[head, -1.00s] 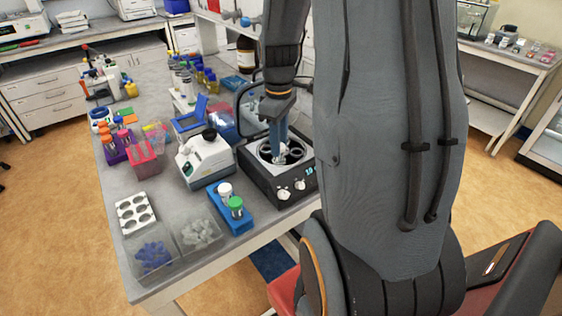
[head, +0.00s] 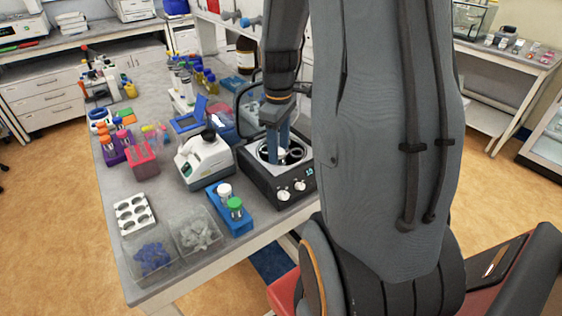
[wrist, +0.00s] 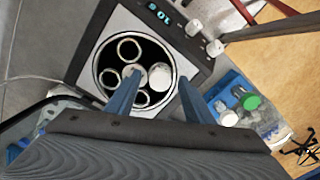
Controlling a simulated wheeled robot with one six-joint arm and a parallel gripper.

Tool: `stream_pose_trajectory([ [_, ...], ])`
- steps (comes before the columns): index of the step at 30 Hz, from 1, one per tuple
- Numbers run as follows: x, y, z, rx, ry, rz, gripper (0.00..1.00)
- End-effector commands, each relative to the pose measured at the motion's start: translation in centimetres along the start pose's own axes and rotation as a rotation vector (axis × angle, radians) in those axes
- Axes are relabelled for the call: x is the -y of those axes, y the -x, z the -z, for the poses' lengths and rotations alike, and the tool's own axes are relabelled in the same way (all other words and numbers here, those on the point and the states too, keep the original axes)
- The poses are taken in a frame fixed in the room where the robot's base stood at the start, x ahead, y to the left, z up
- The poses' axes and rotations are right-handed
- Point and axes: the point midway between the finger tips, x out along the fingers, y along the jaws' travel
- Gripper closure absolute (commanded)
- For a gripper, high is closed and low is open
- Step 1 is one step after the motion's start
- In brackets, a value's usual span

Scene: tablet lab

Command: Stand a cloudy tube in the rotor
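My gripper (wrist: 159,78) is open over the rotor, with its two blue fingers on either side of a white-capped tube (wrist: 160,79) and a gap showing on each side. The tube stands in one of the rotor's holes; its body is hidden below the cap, so I cannot see how cloudy it is. The rotor (wrist: 110,78) has several other ring-shaped holes that look empty, around a central hub. It sits inside the centrifuge (head: 268,183), whose lid is up. In the head view my gripper (head: 278,156) partly hides the rotor.
A blue rack (head: 238,222) in front of the centrifuge holds a white-capped tube (head: 224,190) and a green-capped tube (head: 235,205). A white and grey device (head: 204,160) stands close at the left. Clear bins and a white holder (head: 134,214) lie at the table's near corner.

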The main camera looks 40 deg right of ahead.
Motion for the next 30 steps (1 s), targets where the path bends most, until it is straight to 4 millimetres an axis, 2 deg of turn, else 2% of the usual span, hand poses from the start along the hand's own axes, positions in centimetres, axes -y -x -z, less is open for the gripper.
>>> stream_pose_trajectory([
  [9,-0.1,0.5,0.1,-0.001,0.000,-0.002,0.52],
  [22,-0.1,6.5,0.1,-0.003,0.000,-0.003,0.52],
  [30,0.0,7.8,0.0,0.000,0.000,0.000,0.52],
])
